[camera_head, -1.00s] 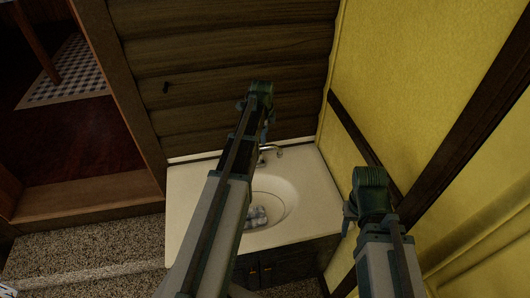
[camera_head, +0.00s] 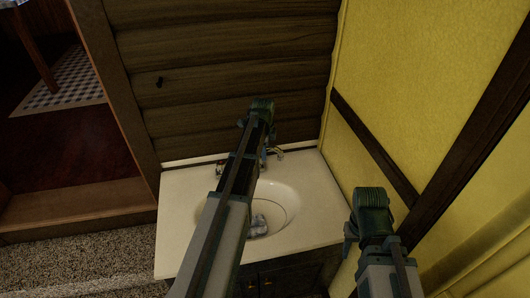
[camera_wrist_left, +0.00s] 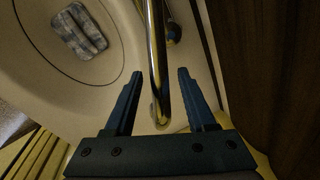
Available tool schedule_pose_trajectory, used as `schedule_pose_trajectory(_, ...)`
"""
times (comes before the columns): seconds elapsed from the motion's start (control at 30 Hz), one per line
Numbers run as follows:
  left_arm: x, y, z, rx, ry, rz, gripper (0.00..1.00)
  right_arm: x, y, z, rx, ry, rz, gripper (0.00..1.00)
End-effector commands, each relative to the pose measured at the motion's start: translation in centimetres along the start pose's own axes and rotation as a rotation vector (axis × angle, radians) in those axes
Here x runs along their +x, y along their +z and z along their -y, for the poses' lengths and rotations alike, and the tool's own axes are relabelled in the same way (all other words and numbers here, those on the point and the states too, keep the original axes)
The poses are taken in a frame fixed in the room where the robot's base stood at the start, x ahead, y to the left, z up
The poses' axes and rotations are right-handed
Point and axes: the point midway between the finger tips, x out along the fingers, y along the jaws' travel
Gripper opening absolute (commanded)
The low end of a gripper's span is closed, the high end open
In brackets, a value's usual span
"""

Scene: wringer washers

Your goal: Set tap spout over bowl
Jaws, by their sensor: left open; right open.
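The chrome tap spout (camera_wrist_left: 155,50) runs between the two open fingers of my left gripper (camera_wrist_left: 159,74) in the left wrist view, with a gap on each side. In the head view the tap (camera_head: 276,151) is at the back of the sink, partly hidden by my left gripper (camera_head: 266,147). The cream bowl (camera_head: 285,205) is in front of it, partly behind my left arm. In the wrist view the bowl (camera_wrist_left: 55,85) lies left of the spout, which appears beside its rim. My right gripper (camera_head: 352,232) is open, right of the sink.
A pale grey patterned object (camera_head: 258,224) lies in the bowl; it also shows in the wrist view (camera_wrist_left: 78,32). The white counter (camera_head: 185,200) surrounds the bowl. A log wall (camera_head: 225,60) stands behind and a yellow wall (camera_head: 420,90) on the right.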

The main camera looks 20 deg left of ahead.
Motion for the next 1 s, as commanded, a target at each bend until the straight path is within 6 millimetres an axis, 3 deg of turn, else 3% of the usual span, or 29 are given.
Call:
schedule_pose_trajectory(0.07,-0.03,0.00,0.00,0.000,0.000,0.000,0.52,-0.03,0.00,0.00,0.000,0.000,0.000,0.50)
schedule_pose_trajectory(0.37,-0.03,0.00,0.00,0.000,0.000,0.000,0.00,-0.03,0.00,0.00,0.000,0.000,0.000,0.50)
schedule_pose_trajectory(1.0,-0.02,-0.01,-0.01,0.000,0.000,0.000,0.00,-0.02,0.00,0.00,0.000,0.000,0.000,0.50)
